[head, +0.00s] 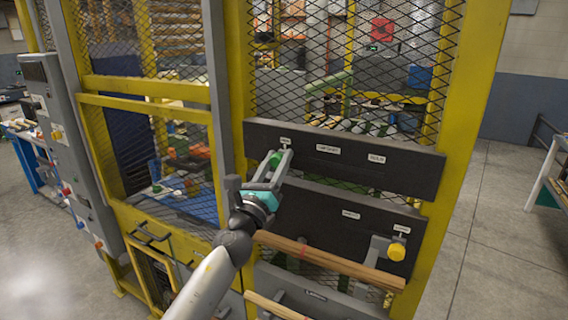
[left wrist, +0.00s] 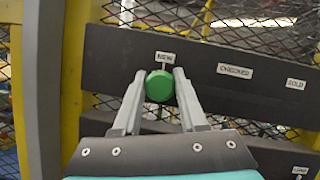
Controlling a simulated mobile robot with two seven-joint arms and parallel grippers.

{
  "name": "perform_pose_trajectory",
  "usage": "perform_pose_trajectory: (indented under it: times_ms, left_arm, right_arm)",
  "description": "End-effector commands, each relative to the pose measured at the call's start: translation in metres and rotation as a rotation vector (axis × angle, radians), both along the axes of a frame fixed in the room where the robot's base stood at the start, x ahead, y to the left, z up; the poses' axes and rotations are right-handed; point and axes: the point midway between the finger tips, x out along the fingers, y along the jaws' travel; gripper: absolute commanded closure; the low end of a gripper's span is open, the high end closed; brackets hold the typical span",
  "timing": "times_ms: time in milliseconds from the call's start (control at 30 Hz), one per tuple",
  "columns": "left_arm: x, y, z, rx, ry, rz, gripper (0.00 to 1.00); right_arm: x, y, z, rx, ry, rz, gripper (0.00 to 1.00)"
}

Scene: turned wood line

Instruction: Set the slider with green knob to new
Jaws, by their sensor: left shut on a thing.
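The green knob (left wrist: 159,86) sits on a dark panel (left wrist: 110,55), directly below the label "NEW" (left wrist: 165,57) in the left wrist view. The labels "CHECKED" (left wrist: 235,71) and "SOLD" (left wrist: 296,84) are further right along the same panel. My left gripper (left wrist: 159,82) has its two fingers on either side of the knob and is shut on it. In the head view the green knob (head: 274,158) shows between the fingers at the panel's left end. The slider's track is not clearly visible. My right gripper is not in view.
Below is a second dark panel (head: 322,212) with a yellow knob (head: 397,251) at its right. Wooden bars (head: 335,262) run in front of it. Yellow posts (head: 470,90) and wire mesh surround the panels. Open floor (head: 500,220) lies to the right.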

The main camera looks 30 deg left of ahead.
Motion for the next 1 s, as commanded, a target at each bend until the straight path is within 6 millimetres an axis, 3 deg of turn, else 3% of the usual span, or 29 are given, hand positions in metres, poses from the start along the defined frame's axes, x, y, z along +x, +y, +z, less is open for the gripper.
perform_pose_trajectory:
  times_ms: [200, 233, 467, 767, 1000]
  left_arm:
    - [0.0, 0.006, 0.002, -0.001, -0.002, 0.016, 1.0]
    - [0.0, 0.006, 0.002, -0.001, -0.003, 0.016, 0.56]
    - [0.0, 0.004, 0.002, 0.0, -0.002, 0.012, 0.31]
    - [-0.001, 0.002, 0.0, 0.001, -0.001, 0.006, 0.29]
    - [-0.021, 0.0, -0.01, 0.001, 0.001, 0.005, 0.29]
  right_arm:
    - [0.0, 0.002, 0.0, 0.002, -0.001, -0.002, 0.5]
    - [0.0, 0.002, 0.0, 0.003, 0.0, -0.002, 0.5]
    - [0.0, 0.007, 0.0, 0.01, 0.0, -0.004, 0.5]
    - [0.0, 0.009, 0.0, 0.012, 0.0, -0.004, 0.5]
    - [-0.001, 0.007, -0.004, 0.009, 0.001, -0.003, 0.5]
